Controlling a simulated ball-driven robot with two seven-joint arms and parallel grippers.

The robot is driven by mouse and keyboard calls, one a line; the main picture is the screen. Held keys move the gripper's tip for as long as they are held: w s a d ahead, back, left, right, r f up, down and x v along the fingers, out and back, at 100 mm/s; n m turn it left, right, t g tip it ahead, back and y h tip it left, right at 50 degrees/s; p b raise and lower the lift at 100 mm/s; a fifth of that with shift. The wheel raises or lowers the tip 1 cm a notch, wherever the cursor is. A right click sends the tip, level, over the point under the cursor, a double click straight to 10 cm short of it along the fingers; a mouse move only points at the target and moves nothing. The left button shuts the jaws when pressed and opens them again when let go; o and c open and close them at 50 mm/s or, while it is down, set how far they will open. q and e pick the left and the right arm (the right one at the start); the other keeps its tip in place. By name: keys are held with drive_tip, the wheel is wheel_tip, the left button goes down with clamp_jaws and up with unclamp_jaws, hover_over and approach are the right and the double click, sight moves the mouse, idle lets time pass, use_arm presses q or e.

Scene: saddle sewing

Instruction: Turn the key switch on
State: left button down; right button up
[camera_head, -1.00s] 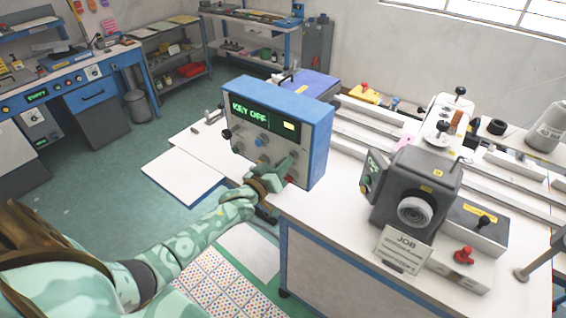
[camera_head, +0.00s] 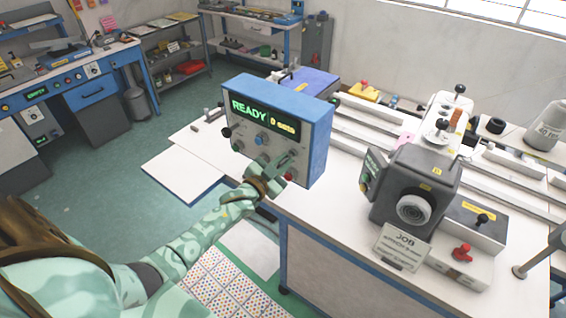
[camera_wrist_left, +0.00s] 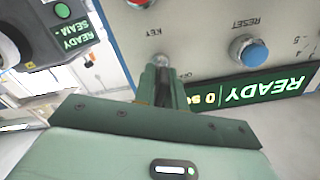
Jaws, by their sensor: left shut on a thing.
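The blue control box (camera_head: 318,150) stands on the white bench, and its display (camera_head: 265,115) reads READY with a 0 beside it in green and yellow. My left gripper (camera_head: 285,160) is at the lower part of the box's front panel. In the left wrist view the gripper's fingers (camera_wrist_left: 163,82) are shut on the key switch (camera_wrist_left: 161,60), beside the KEY label. The fingers hide most of the key. The blue RESET button (camera_wrist_left: 250,52) is to the right of it there. My right gripper is not in view.
The grey sewing machine head (camera_head: 425,175) stands right of the box, with a JOB card (camera_head: 402,245) at its front. A red knob (camera_head: 462,253) is on a white block nearby. The bench top left of the box is mostly clear.

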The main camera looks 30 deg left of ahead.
use_arm(q)
drive_tip(key=m, duration=0.3)
drive_tip(key=shift+m+b, duration=0.3)
drive_tip(key=shift+m, duration=0.2)
drive_tip(key=c, duration=1.6)
unclamp_jaws()
drive_tip(key=shift+o, duration=0.2)
drive_tip(key=s+a, duration=0.1)
drive_tip(key=s, duration=1.5)
drive_tip(key=shift+s+a+b, duration=0.15)
drive_tip(key=shift+a+b, duration=0.05)
drive_tip(key=shift+b, duration=0.2)
